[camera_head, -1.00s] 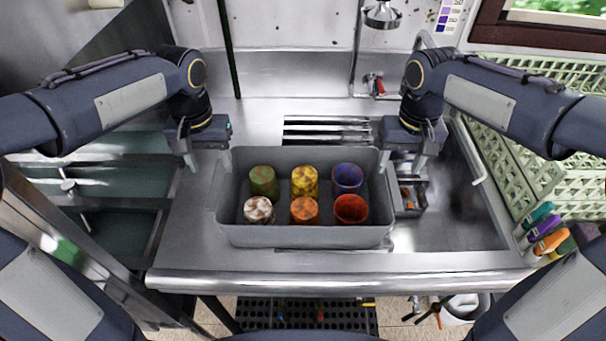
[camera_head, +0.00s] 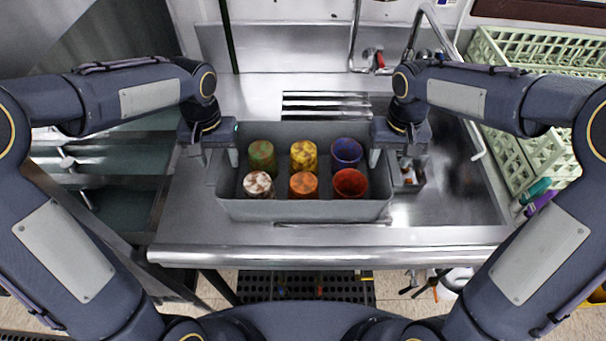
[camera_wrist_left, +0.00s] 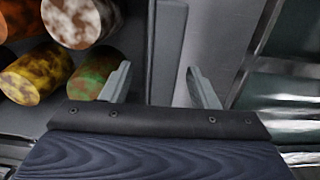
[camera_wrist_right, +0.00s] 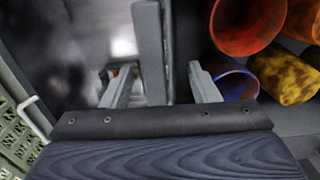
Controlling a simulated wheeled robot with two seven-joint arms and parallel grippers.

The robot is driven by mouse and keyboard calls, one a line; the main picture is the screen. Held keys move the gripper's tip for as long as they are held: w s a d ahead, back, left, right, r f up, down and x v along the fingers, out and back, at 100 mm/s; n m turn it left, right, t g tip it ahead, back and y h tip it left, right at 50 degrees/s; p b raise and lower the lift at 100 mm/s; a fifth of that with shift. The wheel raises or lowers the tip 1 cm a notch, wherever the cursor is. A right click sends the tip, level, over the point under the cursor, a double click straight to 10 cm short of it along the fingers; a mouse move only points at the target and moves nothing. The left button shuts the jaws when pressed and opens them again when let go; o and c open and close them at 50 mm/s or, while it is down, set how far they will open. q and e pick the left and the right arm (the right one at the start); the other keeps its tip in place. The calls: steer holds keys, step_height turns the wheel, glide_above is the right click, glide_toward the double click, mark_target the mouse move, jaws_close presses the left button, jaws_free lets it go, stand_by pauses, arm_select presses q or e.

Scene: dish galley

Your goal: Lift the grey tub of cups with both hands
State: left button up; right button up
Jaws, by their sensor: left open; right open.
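The grey tub (camera_head: 300,209) stands on the steel counter, holding two rows of cups. The back row has a green cup (camera_head: 262,155), a yellow cup (camera_head: 303,154) and a blue cup (camera_head: 346,151). The front row has a white-brown cup (camera_head: 257,185), an orange cup (camera_head: 303,186) and a red cup (camera_head: 350,183). My left gripper (camera_head: 218,160) is open at the tub's left end; in the left wrist view its fingers (camera_wrist_left: 160,88) straddle the tub's wall. My right gripper (camera_head: 391,160) is open at the right end, its fingers (camera_wrist_right: 166,88) either side of that wall.
A slotted drain (camera_head: 325,105) lies behind the tub. Pale green racks (camera_head: 545,60) stand at the right. A faucet (camera_head: 375,60) rises at the back. The counter's rounded front edge (camera_head: 330,256) runs before the tub.

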arm_select(q)
steer(key=shift+f, duration=0.3)
arm_select(e)
steer(key=shift+f, duration=0.25)
arm_select(q)
jaws_close()
arm_select(e)
jaws_close()
arm_select(q)
steer(key=shift+r, duration=0.1)
